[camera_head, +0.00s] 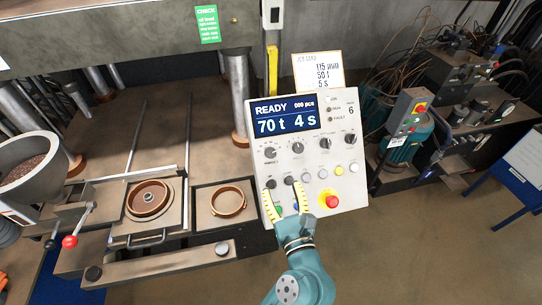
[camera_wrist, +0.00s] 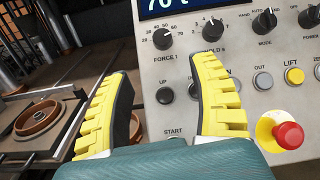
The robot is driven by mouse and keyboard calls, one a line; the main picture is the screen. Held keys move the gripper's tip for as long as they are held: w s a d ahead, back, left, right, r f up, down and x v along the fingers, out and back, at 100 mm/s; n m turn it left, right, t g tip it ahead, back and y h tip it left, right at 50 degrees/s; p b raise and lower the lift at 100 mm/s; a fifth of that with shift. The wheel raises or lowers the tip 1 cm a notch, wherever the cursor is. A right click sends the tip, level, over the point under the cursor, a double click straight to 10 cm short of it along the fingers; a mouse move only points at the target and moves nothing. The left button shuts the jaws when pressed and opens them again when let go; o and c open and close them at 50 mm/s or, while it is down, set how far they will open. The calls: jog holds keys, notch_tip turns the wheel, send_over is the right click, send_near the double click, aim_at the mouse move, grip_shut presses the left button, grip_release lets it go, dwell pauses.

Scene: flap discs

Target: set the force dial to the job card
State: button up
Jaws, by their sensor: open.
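The force dial (camera_wrist: 163,39) is a black knob marked FORCE on the grey control panel (camera_head: 335,108). In the wrist view it lies just beyond and between my fingertips, untouched. It also shows at the panel's left in the head view (camera_head: 270,152). The panel display (camera_head: 286,116) reads READY, 70 t and 4 s. The job card (camera_head: 318,72) stands behind the panel's top edge; it shows 115 mm, a tonnage that looks like 60 t or 50 t, and 5 s. My gripper (camera_head: 283,190) is open and empty, its yellow fingers over the panel's lower left.
The hold dial (camera_wrist: 213,28) is right of the force dial, near my right finger. Further knobs and buttons line the panel. A red emergency button (camera_head: 332,201) sits at its lower right. The press bed with a ring mould (camera_head: 148,198) is on the left.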

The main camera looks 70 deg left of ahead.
aim_at(271, 154)
jog(key=w+a, duration=0.1)
jog(key=a, duration=0.7)
jog(key=w+a+p, duration=0.1)
jog(key=a, duration=0.3)
jog(key=shift+w+a, duration=0.2)
jog(key=shift+w, duration=0.15)
jog(key=shift+c, duration=0.3)
jog(key=shift+d, duration=0.1)
grip_shut()
